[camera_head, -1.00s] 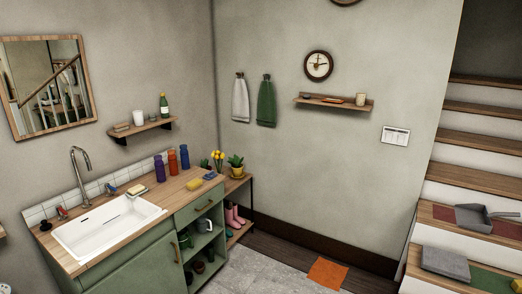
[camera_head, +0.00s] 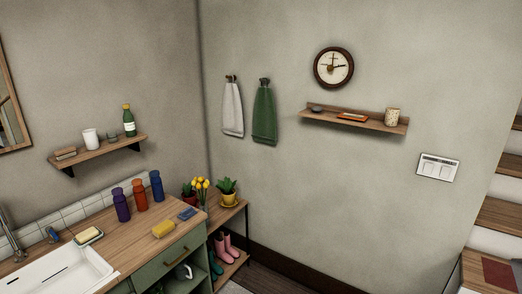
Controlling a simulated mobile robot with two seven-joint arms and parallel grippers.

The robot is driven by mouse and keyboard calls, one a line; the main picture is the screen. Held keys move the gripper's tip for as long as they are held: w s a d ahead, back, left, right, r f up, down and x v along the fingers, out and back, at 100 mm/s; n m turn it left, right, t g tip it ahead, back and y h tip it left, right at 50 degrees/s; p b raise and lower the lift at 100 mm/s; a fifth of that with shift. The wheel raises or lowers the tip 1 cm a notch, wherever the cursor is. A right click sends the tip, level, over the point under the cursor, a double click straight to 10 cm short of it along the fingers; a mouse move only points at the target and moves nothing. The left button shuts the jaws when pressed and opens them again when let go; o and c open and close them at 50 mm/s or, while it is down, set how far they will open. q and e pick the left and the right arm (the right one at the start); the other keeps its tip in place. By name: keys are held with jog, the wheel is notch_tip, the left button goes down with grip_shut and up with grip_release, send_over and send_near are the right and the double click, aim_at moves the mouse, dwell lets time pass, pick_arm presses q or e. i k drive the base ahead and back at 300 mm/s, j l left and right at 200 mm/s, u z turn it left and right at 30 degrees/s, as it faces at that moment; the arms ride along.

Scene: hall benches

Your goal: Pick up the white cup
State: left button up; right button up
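A white cup (camera_head: 90,138) stands upright on the small wooden wall shelf (camera_head: 104,152) at the left, above the counter. It is between a small brown stack and a green bottle. Neither of my grippers is in the view.
The green bottle (camera_head: 129,120) and brown stack (camera_head: 66,154) flank the cup. Below are a wooden counter (camera_head: 137,241) with several bottles, a yellow sponge (camera_head: 163,229) and a white sink (camera_head: 62,272). A second shelf (camera_head: 340,121) holds a patterned cup (camera_head: 392,117).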

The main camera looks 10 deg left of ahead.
aim_at(90, 136)
jog(key=i, duration=1.6)
jog(key=i+l+u, duration=0.15)
jog(key=i, duration=0.6)
jog(key=i+l+u, duration=0.15)
jog(key=i, duration=0.55)
jog(key=u, duration=1.7)
jog(key=i+l, duration=0.05)
